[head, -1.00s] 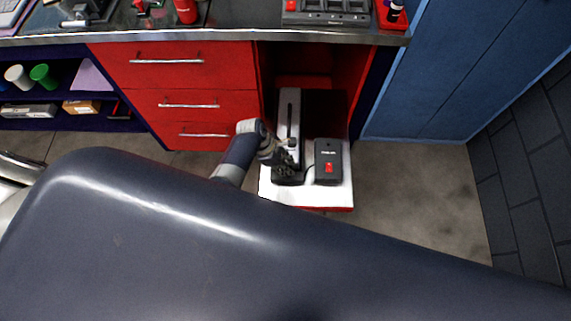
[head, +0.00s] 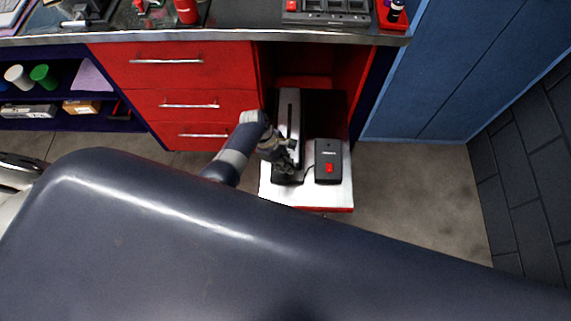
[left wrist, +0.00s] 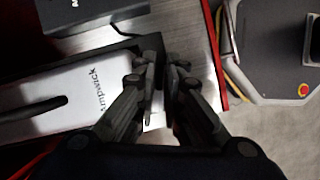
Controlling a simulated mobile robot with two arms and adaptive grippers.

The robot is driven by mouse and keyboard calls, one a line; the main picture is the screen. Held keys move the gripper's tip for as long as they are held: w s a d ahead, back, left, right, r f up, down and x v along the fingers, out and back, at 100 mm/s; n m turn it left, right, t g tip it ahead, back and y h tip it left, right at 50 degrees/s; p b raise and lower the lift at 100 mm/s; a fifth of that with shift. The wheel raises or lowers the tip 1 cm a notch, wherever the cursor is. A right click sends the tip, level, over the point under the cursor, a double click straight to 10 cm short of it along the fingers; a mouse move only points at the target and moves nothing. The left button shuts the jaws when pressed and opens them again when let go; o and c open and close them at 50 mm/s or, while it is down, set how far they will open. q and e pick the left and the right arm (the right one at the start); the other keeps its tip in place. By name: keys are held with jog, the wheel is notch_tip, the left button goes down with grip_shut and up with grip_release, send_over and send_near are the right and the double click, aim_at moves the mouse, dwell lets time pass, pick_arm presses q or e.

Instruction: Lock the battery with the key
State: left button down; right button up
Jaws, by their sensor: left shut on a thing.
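The silver battery (head: 289,108) lies in a black dock on the pulled-out white tray (head: 308,196). In the left wrist view the battery (left wrist: 75,92) shows its lettering and a dark slot, left of my fingers. My left gripper (head: 287,168) is over the near end of the battery and dock. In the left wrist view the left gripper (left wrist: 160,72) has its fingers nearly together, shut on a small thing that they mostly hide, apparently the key. Whether the key touches the lock cannot be told. My right gripper is not in view.
A black charger box (head: 328,163) with a red switch sits right of the battery, with a cable. Red drawers (head: 190,97) stand at the left and a blue cabinet (head: 455,75) at the right. The floor right of the tray is clear.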

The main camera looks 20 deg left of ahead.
pick_arm(q)
jog(key=m, duration=0.2)
jog(key=m+g+b, duration=0.1)
jog(key=shift+w+m, duration=0.2)
jog(key=shift+m, duration=0.2)
jog(key=m, duration=0.1)
jog(key=m+g+b, duration=0.1)
jog(key=m, duration=0.1)
jog(key=shift+d+f+m+g+y, duration=0.1)
jog(key=shift+m+g+y, duration=0.2)
jog(key=shift+y, duration=0.1)
jog(key=m+g+y+b, duration=0.1)
jog(key=m+b, duration=0.1)
jog(key=m, duration=0.2)
jog(key=shift+w+d, duration=0.1)
jog(key=shift+m+y+b, duration=0.55)
jog(key=shift+m+y, duration=0.25)
jog(key=shift+m, duration=0.9)
jog(key=shift+g, duration=0.3)
jog(key=c, duration=1.8)
grip_release()
